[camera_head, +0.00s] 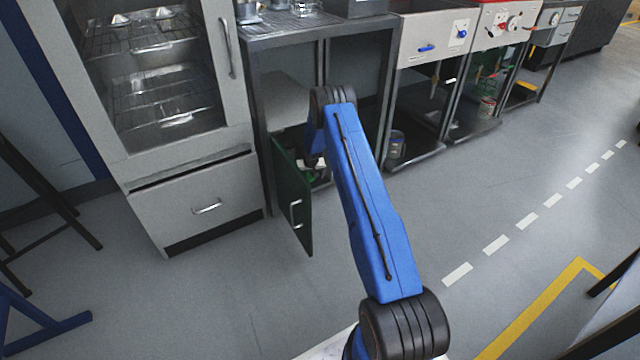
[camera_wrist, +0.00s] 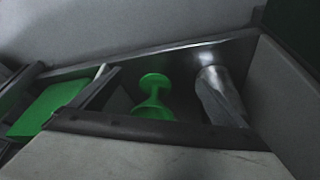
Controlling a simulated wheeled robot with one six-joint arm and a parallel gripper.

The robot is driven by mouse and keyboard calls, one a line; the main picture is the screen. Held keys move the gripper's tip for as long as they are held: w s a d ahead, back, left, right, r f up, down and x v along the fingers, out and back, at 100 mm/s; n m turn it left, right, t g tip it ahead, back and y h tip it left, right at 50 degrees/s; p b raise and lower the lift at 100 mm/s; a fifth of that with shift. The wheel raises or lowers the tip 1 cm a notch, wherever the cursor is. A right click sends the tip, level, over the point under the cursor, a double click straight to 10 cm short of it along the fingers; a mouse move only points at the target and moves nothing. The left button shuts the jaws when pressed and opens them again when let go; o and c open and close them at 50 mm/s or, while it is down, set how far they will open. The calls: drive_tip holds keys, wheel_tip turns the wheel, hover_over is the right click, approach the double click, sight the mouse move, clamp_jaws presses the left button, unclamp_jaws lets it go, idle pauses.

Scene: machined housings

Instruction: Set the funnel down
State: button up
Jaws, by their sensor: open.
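A green, hourglass-shaped piece that looks like the funnel (camera_wrist: 152,95) is in the middle of the wrist view. It appears upright behind a dark rim (camera_wrist: 150,130), with wide ends and a narrow waist. I cannot tell whether one end is a reflection. Nothing is seen gripping it.
A flat green surface (camera_wrist: 50,105) lies to the left, between dark bars. The cabinet door (camera_head: 292,195) stands open. A drawer unit (camera_head: 195,205) is left of it. The floor (camera_head: 470,220) at right is clear.

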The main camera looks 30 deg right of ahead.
drive_tip(key=s+a+r, duration=0.2)
drive_tip(key=r, duration=0.7)
drive_tip(key=s+a+r+n, duration=0.1)
drive_tip(key=s+a+r, duration=0.15)
drive_tip(key=r, duration=0.75)
drive_tip(key=s+a+r, duration=0.1)
drive_tip(key=a+r, duration=0.2)
drive_tip(key=r, duration=0.6)
drive_tip(key=s+a+r+n, duration=0.1)
drive_tip(key=s+a+r, duration=0.3)
drive_tip(key=s+r, duration=0.6)
drive_tip(key=s+a+r, duration=0.4)
drive_tip(key=s+r, duration=0.3)
drive_tip(key=r, duration=0.5)
drive_tip(key=s+a+r, duration=0.2)
drive_tip(key=s+r, duration=0.1)
drive_tip(key=s, duration=0.5)
drive_tip(key=s+a+r+n+y, duration=0.1)
drive_tip(key=s+a+r, duration=0.25)
drive_tip(key=s, duration=0.35)
drive_tip(key=s+a+r, duration=0.2)
drive_tip(key=s+r, duration=0.2)
drive_tip(key=s, duration=0.4)
drive_tip(key=s+a+f, duration=0.1)
drive_tip(key=s, duration=1.1)
drive_tip(key=s+a+f+n, duration=0.1)
drive_tip(key=s+a+f, duration=0.1)
drive_tip(key=s, duration=1)
drive_tip(key=shift+a+t+y, duration=0.3)
